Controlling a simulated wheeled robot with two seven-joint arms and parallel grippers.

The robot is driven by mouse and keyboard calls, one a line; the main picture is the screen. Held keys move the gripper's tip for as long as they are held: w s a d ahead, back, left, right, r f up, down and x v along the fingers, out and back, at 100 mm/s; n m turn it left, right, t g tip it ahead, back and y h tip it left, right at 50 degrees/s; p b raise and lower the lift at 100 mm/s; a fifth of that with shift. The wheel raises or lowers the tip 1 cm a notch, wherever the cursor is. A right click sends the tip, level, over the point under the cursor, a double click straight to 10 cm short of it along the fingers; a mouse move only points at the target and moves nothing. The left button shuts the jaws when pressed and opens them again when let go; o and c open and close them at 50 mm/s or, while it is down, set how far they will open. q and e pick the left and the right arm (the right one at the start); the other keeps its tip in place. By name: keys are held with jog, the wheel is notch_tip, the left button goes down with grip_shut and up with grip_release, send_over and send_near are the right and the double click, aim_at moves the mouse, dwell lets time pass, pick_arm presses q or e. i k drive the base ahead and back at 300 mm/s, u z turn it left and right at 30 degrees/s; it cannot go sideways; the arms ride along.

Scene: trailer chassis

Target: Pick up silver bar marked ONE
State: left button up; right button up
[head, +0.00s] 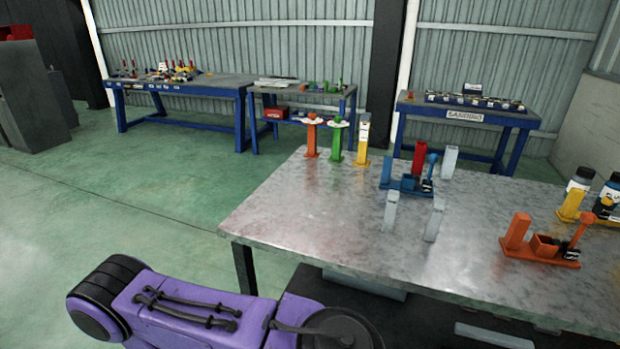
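Three pale silver bars stand upright on the metal table (300,215). One silver bar (390,211) is at the front left of the blue fixture, and a second silver bar (434,220) is to its right. A third silver bar (449,161) stands behind, at the right of a red bar. No marking is legible on any of them, so I cannot tell which is ONE. Neither gripper shows; a purple link of my own arm is at the lower left, apart from the table.
A blue fixture (399,183) and a red bar (419,158) stand among the bars. Orange (311,137), green (337,140) and yellow (362,141) stands line the far edge. An orange fixture (542,247) and dark bottles (577,187) are at right. The table's left area is clear.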

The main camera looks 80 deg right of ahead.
aim_at(393, 196)
jog(key=i, duration=0.85)
jog(key=z, duration=2.85)
